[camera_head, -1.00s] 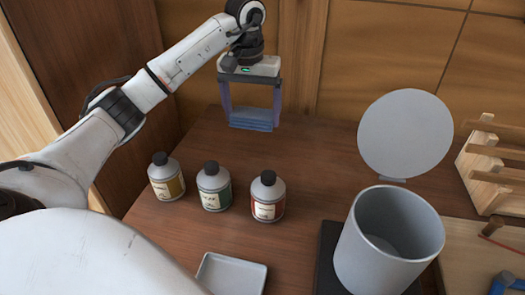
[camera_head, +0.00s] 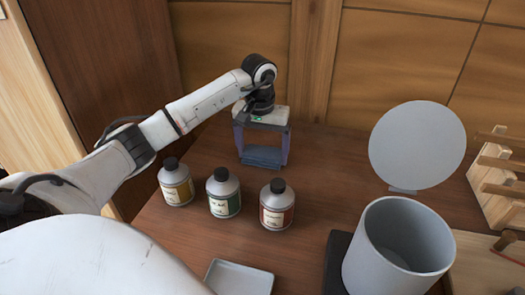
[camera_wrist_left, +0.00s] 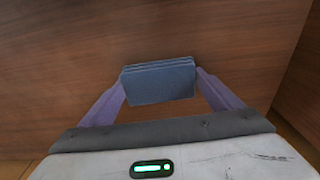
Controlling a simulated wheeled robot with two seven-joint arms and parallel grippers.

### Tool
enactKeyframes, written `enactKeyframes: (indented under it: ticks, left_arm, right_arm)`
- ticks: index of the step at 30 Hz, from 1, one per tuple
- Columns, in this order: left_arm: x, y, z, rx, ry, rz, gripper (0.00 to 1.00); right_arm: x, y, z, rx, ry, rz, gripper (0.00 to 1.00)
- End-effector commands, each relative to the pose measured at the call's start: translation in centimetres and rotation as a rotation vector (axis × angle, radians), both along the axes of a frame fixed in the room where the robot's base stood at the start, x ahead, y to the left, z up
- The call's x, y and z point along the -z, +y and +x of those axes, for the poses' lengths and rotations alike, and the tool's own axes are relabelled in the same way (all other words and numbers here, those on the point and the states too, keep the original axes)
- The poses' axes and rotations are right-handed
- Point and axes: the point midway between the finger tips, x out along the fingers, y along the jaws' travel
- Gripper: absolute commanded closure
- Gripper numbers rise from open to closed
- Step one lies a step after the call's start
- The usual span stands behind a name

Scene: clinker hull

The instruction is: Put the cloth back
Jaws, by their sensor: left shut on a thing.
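The cloth (camera_head: 262,157) is a folded blue-grey stack with several layers. My left gripper (camera_head: 262,150) is shut on it, one purple finger at each end. The gripper points down at the back of the wooden table, behind the bottles. In the left wrist view the cloth (camera_wrist_left: 158,82) lies flat between the fingertips (camera_wrist_left: 160,84), with brown wood beyond it. I cannot tell whether the cloth touches the table. My right gripper is not in view.
Three grey bottles with yellow (camera_head: 176,184), green (camera_head: 223,195) and red (camera_head: 277,207) labels stand in front of the gripper. A shallow tray (camera_head: 240,278), an open grey canister (camera_head: 398,250), a round grey disc (camera_head: 416,145) and a wooden rack (camera_head: 500,180) stand nearer or to the right.

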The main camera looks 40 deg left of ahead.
Motion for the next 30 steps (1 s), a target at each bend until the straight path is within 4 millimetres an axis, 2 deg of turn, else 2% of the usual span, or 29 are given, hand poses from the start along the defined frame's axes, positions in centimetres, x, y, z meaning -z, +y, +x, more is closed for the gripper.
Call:
enactKeyframes:
  ticks: [2, 3, 5, 6, 12, 17, 30]
  left_arm:
    - [0.3, 0.0, 0.0, 0.0, 0.0, 0.001, 0.36]
    - [0.3, 0.0, 0.0, 0.0, -0.001, 0.0, 0.11]
    - [0.3, 0.0, 0.0, 0.0, 0.0, 0.0, 0.01]
    - [0.3, 0.0, 0.0, 0.0, 0.0, 0.0, 0.0]
    - [0.1, 0.0, 0.0, 0.0, 0.0, 0.0, 0.0]
    - [-1.3, 0.0, 0.0, 0.0, -0.004, 0.001, 0.0]
    - [-10.1, -0.5, -1.0, -0.001, -0.004, 0.001, 0.0]
  right_arm:
    - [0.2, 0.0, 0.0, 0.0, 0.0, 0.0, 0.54]
    - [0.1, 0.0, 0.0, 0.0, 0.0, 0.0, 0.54]
    - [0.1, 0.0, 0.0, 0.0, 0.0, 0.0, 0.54]
    - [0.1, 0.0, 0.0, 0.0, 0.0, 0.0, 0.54]
    - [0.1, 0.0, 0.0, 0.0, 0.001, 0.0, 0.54]
    - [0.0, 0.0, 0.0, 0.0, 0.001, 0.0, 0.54]
    - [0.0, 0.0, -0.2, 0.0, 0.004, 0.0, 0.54]
